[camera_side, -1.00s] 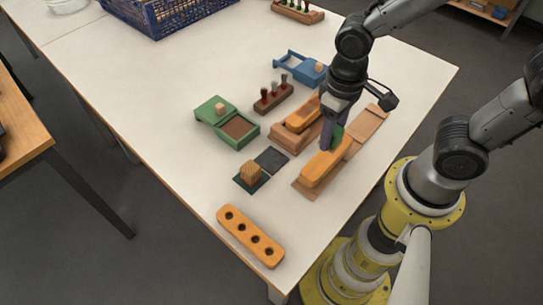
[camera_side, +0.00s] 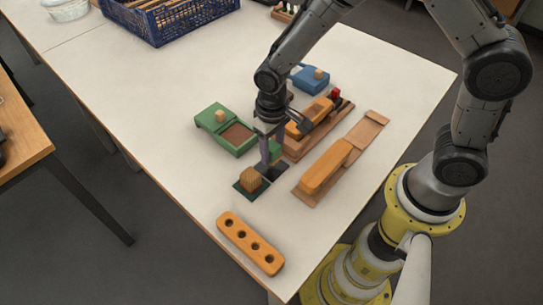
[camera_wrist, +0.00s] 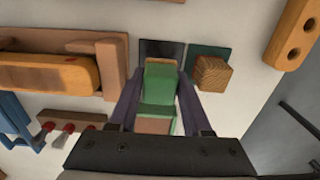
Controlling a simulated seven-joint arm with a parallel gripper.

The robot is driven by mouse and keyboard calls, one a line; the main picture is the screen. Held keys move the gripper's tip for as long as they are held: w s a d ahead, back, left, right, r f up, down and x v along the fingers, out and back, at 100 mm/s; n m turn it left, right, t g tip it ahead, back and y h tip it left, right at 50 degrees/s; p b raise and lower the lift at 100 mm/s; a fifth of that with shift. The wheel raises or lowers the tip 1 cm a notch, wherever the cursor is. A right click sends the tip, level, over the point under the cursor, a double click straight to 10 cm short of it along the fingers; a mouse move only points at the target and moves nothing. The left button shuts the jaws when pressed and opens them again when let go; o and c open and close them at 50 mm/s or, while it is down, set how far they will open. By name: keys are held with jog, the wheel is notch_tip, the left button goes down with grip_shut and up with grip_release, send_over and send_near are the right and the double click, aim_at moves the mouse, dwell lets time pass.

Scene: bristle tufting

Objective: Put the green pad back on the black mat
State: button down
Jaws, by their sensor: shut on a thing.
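The green pad (camera_wrist: 160,82) is a blocky green piece with a brownish band at its near end. It is pinched between the two purple fingers of my gripper (camera_side: 268,160). The black mat (camera_side: 280,168) is a dark flat square on the white table. My gripper points down right at it, and the fingers hide part of it. In the wrist view the black mat (camera_wrist: 151,47) shows just beyond the pad's far end. I cannot tell whether the pad touches the mat.
A dark green mat (camera_wrist: 194,52) with a wooden block (camera_side: 250,179) adjoins the black mat. A green box (camera_side: 236,140) stands to the left, wooden trays with orange blocks (camera_side: 325,166) to the right. An orange holed bar (camera_side: 250,243) lies in front. A blue crate (camera_side: 178,22) stands behind.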

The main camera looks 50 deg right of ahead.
aim_at(271, 158)
jog(key=shift+w+f, duration=0.1)
jog(key=shift+f, duration=1.55)
jog(key=shift+f, duration=0.1)
jog(key=shift+c, duration=1.7)
grip_release()
